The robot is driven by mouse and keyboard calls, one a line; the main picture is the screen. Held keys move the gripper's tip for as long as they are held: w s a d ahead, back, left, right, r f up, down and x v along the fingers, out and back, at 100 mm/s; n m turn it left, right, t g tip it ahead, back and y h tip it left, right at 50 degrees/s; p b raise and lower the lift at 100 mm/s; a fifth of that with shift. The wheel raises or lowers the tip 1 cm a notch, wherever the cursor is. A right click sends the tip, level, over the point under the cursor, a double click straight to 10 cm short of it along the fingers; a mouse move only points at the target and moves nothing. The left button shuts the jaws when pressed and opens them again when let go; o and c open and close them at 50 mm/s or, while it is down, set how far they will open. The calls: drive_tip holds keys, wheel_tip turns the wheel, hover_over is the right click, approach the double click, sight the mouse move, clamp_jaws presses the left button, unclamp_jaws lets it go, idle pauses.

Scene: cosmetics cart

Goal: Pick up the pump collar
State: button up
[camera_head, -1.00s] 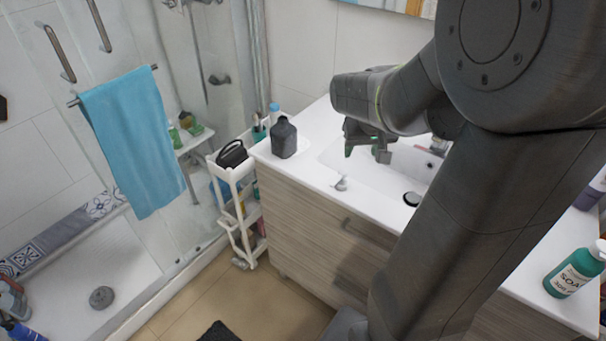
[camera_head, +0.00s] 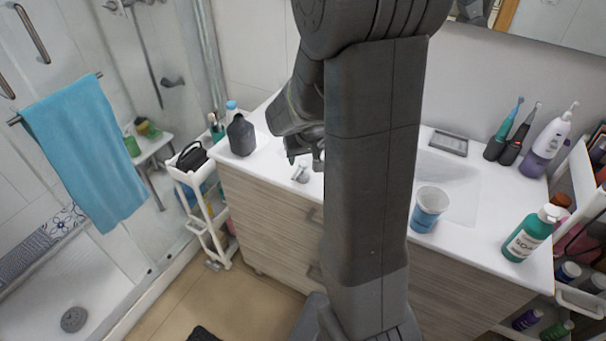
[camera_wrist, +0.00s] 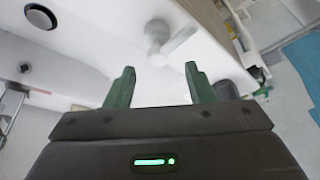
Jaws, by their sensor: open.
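The pump collar (camera_head: 300,174) is a small white pump-head piece with a side spout. It lies on the white counter near the front edge, left of the arm. In the wrist view the pump collar (camera_wrist: 158,40) shows just beyond the fingertips, its spout pointing up and right. My gripper (camera_head: 305,161) is above and just behind it in the head view. In the wrist view my gripper (camera_wrist: 160,68) has its two green fingers apart with nothing between them. The pump collar is not between the fingers.
A dark grey bottle (camera_head: 241,138) stands on the counter to the left. A white cart (camera_head: 190,176) stands beside the cabinet. A blue cup (camera_head: 429,208) and green soap bottle (camera_head: 530,235) stand to the right. The arm hides part of the sink (camera_head: 452,180).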

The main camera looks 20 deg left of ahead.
sight(303, 163)
drive_tip(key=shift+p+x, duration=0.6)
drive_tip(key=shift+x, duration=1.95)
drive_tip(key=shift+d, duration=0.1)
drive_tip(key=shift+c, duration=0.4)
clamp_jaws()
